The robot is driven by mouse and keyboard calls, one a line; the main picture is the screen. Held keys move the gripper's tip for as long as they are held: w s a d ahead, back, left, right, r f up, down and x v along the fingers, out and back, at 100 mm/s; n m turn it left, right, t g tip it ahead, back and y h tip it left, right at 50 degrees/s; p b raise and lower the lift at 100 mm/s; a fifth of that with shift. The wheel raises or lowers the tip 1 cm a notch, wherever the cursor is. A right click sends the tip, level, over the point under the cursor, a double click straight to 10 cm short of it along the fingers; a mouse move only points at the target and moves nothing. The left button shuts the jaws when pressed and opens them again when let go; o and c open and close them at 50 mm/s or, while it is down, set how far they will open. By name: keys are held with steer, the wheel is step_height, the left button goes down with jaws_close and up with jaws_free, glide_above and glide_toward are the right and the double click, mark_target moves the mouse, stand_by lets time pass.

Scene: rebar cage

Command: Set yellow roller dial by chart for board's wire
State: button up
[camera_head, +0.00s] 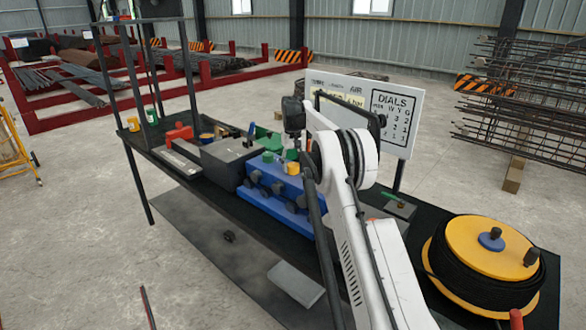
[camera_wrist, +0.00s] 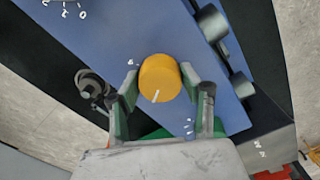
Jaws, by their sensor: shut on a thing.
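In the wrist view the yellow dial (camera_wrist: 159,76) is a round knob with a short white line near its lower edge. My gripper (camera_wrist: 160,88) is shut on it, with one finger on each side. Small white marks show on the blue plate beside the dial, too blurred to read. In the head view the blue roller unit (camera_head: 270,190) stands on the bench with a yellow knob (camera_head: 293,168) on top. The white chart board (camera_head: 392,110) stands behind it, headed DIALS with columns W, Y and G. My arm hides part of the board, and its smaller digits are unclear.
Dark rollers (camera_wrist: 242,86) line the blue plate close to my right finger. A grey box (camera_head: 228,160) stands left of the roller unit. A yellow wire spool (camera_head: 490,245) sits at the bench's right end. Red clamps (camera_head: 180,134) lie at the left.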

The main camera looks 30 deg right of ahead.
mark_target(293, 164)
stand_by(0.4)
steer(key=o, duration=1.1)
steer(key=shift+r, duration=0.15)
step_height(293, 164, up, 12)
steer(key=shift+f, duration=0.1)
